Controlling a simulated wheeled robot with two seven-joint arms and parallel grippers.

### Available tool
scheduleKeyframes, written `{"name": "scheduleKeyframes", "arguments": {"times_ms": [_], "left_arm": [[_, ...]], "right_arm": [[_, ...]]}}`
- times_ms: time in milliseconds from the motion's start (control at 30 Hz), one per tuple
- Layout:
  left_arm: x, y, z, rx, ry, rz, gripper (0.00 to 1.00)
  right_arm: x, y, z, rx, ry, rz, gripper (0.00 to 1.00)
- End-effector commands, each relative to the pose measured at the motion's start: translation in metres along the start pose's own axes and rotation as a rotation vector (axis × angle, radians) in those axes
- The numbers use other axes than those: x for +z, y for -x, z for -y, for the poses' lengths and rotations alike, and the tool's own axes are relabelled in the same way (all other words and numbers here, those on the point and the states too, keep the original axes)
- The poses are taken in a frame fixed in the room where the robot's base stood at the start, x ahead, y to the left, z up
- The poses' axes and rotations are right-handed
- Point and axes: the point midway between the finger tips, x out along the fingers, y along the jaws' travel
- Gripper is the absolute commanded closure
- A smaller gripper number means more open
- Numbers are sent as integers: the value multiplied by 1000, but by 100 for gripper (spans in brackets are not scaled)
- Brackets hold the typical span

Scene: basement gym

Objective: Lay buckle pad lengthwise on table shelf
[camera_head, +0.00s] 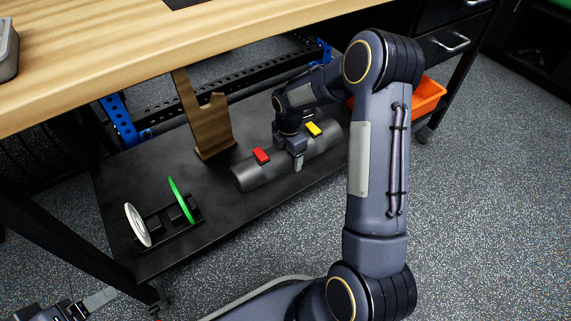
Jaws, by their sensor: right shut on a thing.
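The buckle pad (262,178) is a dark grey roll with a red buckle and a yellow buckle on top. It lies lengthwise along the table's black lower shelf (228,213), on its right half. I cannot tell whether it rests fully on the shelf or is just above it. My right gripper (298,163) reaches down over the pad's middle, between the two buckles, and is shut on it. One finger shows on the pad's near side; the other is hidden. Part of my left gripper (100,299) shows at the bottom left, and its opening is not clear.
A brown stand (205,120) is on the shelf behind the pad. A small rack with a white disc (137,225) and a green disc (180,200) is at the shelf's left. An orange bin (428,96) is at the right. The wooden tabletop (120,60) overhangs the shelf.

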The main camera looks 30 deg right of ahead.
Motion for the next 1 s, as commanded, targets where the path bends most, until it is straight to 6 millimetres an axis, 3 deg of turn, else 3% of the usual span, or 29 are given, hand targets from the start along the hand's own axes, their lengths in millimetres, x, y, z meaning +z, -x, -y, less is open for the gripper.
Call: {"name": "scheduleKeyframes", "arguments": {"times_ms": [33,367,600,967,1000], "left_arm": [[4,-8,4,0,0,0,24],[9,-17,8,0,0,0,24],[15,-31,14,0,0,0,24],[14,-29,13,0,0,0,24],[14,-29,13,0,0,0,24]], "right_arm": [[4,-14,-7,1,-2,1,54],[13,-34,-24,2,-1,0,54],[15,-67,-28,1,-1,1,54],[15,-68,-27,1,-1,1,54],[15,-70,-27,0,-1,0,23]]}}
